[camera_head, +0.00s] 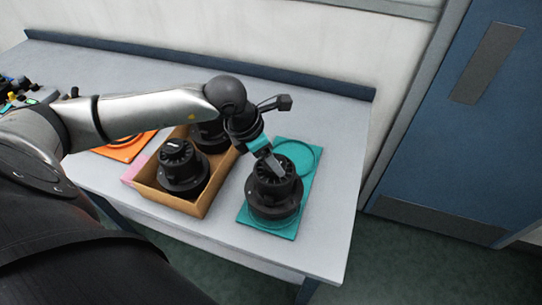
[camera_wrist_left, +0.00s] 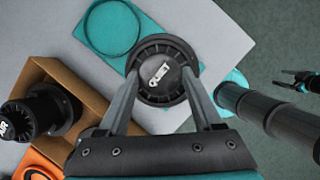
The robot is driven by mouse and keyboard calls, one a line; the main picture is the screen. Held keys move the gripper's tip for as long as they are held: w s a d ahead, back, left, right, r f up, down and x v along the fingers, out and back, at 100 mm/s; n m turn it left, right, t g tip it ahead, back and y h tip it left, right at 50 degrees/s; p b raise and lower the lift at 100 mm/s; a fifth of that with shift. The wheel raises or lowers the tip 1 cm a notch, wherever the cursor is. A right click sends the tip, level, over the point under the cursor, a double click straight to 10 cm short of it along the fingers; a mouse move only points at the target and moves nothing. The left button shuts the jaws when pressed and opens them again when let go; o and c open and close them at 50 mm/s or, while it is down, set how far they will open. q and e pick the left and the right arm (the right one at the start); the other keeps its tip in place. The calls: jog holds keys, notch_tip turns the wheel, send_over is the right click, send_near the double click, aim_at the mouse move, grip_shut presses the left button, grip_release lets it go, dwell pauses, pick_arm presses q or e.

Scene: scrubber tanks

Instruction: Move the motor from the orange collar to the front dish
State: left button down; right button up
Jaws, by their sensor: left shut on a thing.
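My left gripper (camera_head: 272,163) is shut on a black finned motor (camera_head: 274,190), upright over the front end of the teal board (camera_head: 307,185). In the left wrist view the motor (camera_wrist_left: 162,75) is marked QUIET and sits between the fingers of the left gripper (camera_wrist_left: 165,100). The motor covers most of the front dish (camera_head: 287,222); I cannot tell whether it touches it. My right gripper (camera_wrist_left: 290,79) shows small and open at the right of the wrist view.
A cardboard box (camera_head: 196,206) left of the teal board holds two more black motors (camera_head: 182,168). The teal board's back ring (camera_head: 298,157) is empty. A pink item (camera_head: 134,168) lies beside the box. The table's front and right edges are close to the board.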

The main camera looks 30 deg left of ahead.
pick_arm(q)
jog(key=shift+w+f+b, duration=0.15)
jog(key=shift+f+b, duration=1.05)
jog(key=shift+b, duration=0.85)
dwell(2.4)
jog(key=shift+c, duration=1.6)
grip_release()
jog(key=o, duration=0.3)
jog(key=shift+f, duration=0.1)
jog(key=shift+s+f, duration=0.15)
jog(key=shift+s, duration=0.1)
jog(key=shift+w+r, duration=0.1)
jog(key=shift+r, duration=0.1)
jog(key=shift+r+p, duration=2.1)
jog(key=shift+r, duration=1.35)
